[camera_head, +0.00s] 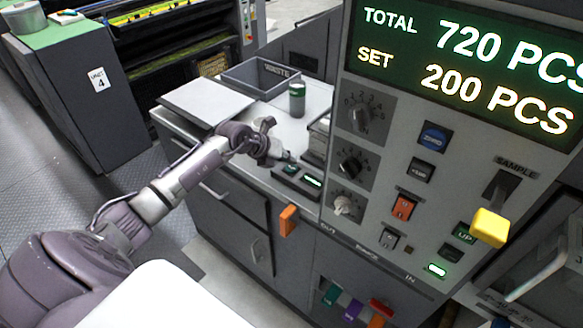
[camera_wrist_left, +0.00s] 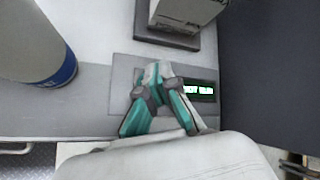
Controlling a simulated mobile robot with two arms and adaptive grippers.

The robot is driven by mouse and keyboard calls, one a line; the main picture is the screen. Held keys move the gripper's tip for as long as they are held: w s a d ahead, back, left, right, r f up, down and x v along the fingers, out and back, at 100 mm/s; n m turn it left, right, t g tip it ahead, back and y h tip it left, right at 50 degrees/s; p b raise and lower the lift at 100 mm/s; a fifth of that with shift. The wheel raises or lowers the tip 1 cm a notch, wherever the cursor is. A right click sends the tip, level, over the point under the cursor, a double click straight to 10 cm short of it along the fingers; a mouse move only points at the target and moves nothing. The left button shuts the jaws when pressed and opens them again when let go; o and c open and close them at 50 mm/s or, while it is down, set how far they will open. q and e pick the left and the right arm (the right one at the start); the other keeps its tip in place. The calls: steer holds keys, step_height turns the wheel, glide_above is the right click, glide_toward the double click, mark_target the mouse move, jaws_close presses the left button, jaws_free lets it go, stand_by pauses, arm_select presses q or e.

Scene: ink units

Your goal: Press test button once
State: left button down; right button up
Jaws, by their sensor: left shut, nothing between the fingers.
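No label reading "test" is legible in either view. A small dark device (camera_head: 297,181) with a lit green display lies on the grey counter beside the tall control panel. A small green-topped button (camera_head: 291,169) shows at its left end in the head view. My left gripper (camera_head: 287,157) is shut and empty, with its tips close above that end. In the left wrist view, my gripper (camera_wrist_left: 157,72) covers part of the same device, beside its lit display (camera_wrist_left: 198,90). The button is hidden there, and contact cannot be told. My right gripper is not in view.
The control panel (camera_head: 395,262) rises right of the device, with knobs, several buttons and a yellow-handled lever (camera_head: 490,228). A dark-green capped can (camera_head: 297,99) and a grey waste bin (camera_head: 262,78) stand behind my gripper. A pale plate (camera_head: 207,101) lies at left.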

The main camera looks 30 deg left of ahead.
arm_select(q)
steer(key=shift+f, duration=0.1)
stand_by(0.7)
steer(key=shift+f, duration=0.35)
steer(key=shift+f+b, duration=0.55)
steer(key=shift+b, duration=0.05)
stand_by(0.6)
steer(key=shift+r, duration=0.1)
steer(key=shift+r+p, duration=0.4)
steer(key=shift+p, duration=0.1)
steer(key=shift+r+p, duration=0.3)
steer(key=shift+r, duration=0.15)
